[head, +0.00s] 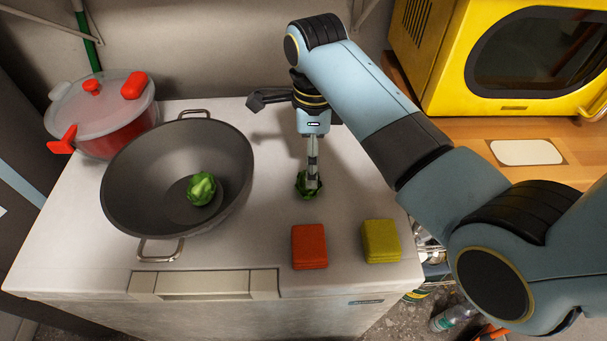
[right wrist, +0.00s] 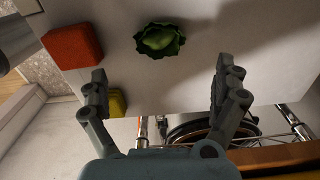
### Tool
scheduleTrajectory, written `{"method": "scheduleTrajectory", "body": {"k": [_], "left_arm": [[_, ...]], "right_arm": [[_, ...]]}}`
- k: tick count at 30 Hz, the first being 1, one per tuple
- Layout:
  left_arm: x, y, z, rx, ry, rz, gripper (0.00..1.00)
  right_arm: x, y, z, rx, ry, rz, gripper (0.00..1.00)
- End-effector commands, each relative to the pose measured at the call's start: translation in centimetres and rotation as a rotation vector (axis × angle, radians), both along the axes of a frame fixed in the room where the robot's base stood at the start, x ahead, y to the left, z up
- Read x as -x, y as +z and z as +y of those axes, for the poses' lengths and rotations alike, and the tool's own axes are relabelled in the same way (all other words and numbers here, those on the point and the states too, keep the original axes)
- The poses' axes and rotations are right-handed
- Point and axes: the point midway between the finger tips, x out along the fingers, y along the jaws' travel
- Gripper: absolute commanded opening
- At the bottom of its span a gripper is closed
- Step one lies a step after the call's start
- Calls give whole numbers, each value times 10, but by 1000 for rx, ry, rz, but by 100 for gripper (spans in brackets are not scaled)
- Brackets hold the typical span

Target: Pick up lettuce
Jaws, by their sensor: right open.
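A green lettuce (head: 301,188) sits on the white washer top (head: 345,222), partly hidden behind my right gripper (head: 314,182). The same lettuce shows in the right wrist view (right wrist: 160,40), beyond and roughly centred between the two spread fingers. There my right gripper (right wrist: 160,72) is open, with nothing between its fingers. In the head view its fingers point down at the lettuce; whether they touch it I cannot tell. A second green lettuce (head: 201,189) lies inside the dark wok (head: 125,190) on the left. My left gripper is not in view.
A red sponge-like block (head: 309,246) and a yellow one (head: 381,241) lie near the front edge. A red pot with a clear lid (head: 103,112) stands at the back left. A yellow microwave (head: 515,60) stands on the wooden counter (head: 465,130) at right.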

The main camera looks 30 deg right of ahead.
Motion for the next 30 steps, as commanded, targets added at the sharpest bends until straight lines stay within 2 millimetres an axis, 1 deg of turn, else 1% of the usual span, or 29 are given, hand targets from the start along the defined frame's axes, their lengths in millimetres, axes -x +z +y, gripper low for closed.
{"method": "scheduleTrajectory", "body": {"k": [1,3,6,7,8,10,15,17,20,26,28,30], "left_arm": [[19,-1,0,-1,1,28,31],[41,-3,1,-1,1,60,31],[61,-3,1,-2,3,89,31],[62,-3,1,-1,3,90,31],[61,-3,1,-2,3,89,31],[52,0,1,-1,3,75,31],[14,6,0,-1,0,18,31],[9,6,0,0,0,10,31],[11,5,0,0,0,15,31],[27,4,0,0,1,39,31],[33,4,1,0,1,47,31],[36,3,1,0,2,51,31]], "right_arm": [[0,-9,0,0,1,4,98],[-1,-20,0,0,1,2,98],[-1,-29,0,1,2,-1,98],[-1,-31,0,1,2,-1,98],[0,-33,0,0,2,0,98],[0,-40,0,0,2,0,98],[2,-67,-1,0,3,1,98],[2,-75,-1,1,3,1,98],[2,-83,-1,1,3,-1,98],[2,-84,-1,0,3,-2,98],[2,-84,-1,0,3,-2,92],[2,-84,-1,0,3,-2,82]]}}
